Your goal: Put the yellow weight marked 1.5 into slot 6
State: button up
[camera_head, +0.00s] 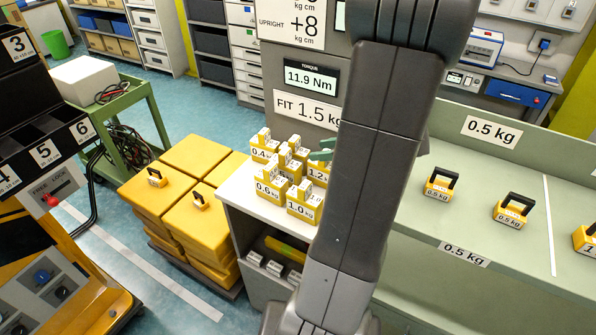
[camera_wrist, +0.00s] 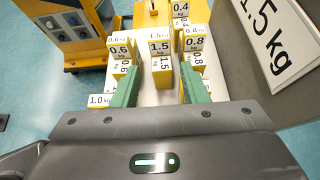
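The yellow weight marked 1.5 (camera_wrist: 161,70) stands on the white-topped stand in the wrist view, amid other yellow weights. My gripper (camera_wrist: 159,67) is open, with one green finger on each side of this weight; I cannot tell whether they touch it. In the head view my arm hides most of the gripper; only a bit of green finger (camera_head: 322,152) shows. I cannot pick out the 1.5 weight there for certain. Slot 6 is at the left of the head view, marked by the label 6 (camera_head: 82,129) on a black rack; its inside is dark.
Weights marked 0.6 (camera_wrist: 119,51) and 0.8 (camera_wrist: 195,43) stand close on either side. A panel with a 1.5 kg sign (camera_wrist: 273,35) rises at right. Yellow blocks (camera_head: 192,215) and a green cart (camera_head: 130,120) lie between stand and rack. A green bench (camera_head: 470,210) is at right.

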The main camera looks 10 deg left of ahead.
aim_at(288, 154)
jog(key=p+x, duration=0.1)
jog(key=x, duration=1.2)
jog(key=shift+f, duration=0.15)
grip_shut()
dwell(1.0)
